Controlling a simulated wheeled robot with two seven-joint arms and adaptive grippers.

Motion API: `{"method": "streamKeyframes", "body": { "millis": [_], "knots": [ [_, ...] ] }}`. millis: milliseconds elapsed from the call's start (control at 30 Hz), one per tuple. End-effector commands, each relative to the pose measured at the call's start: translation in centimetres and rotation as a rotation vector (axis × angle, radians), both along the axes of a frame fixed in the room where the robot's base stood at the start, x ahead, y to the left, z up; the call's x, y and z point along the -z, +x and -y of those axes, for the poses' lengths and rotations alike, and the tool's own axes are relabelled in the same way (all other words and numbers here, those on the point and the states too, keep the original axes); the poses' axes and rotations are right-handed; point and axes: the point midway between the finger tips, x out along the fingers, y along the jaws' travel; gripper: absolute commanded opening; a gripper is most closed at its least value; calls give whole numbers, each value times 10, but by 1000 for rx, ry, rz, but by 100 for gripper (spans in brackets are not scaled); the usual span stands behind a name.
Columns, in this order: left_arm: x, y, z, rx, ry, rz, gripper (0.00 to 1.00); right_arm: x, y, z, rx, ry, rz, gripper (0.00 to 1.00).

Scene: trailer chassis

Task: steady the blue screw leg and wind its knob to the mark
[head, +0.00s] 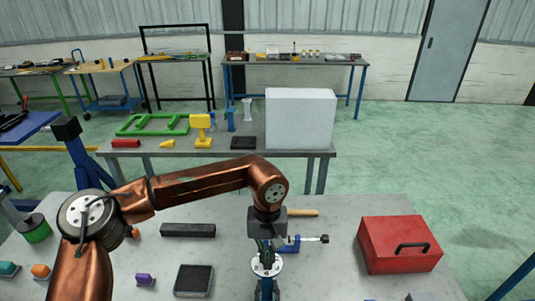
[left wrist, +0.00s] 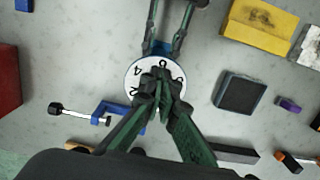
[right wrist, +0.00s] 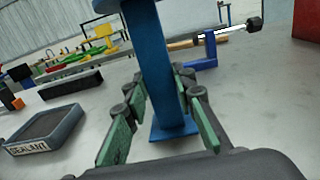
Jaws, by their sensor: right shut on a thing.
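The blue screw leg (right wrist: 158,60) stands upright on its foot plate in the right wrist view. My right gripper (right wrist: 165,100) is shut on it, one finger on each side of the post. A white dial (head: 266,267) with dark figures is on top of the leg; it also shows in the left wrist view (left wrist: 134,86). My left gripper (left wrist: 163,85) points down over the dial's middle, its fingertips close together. The fingers hide the knob, so I cannot tell whether they grip it. Part of my right gripper's fingers shows beyond the dial in the left wrist view.
A blue clamp (left wrist: 104,112) lies close beside the leg. A red toolbox (head: 385,245) is at the right, a black-topped sealant tray (head: 194,281) at the left, with a dark bar (head: 187,230) behind it. The tabletop between tray and toolbox holds the leg.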

Motion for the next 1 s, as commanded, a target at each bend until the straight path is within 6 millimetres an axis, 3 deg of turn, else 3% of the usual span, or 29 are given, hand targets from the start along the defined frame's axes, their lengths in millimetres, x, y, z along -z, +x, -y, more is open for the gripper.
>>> {"method": "streamKeyframes", "body": {
  "millis": [1000],
  "knots": [
    [0, 4, -12, -5, 0, 5, 0, 3, 0, 1, 3, -3, -6, 0]
  ]
}}
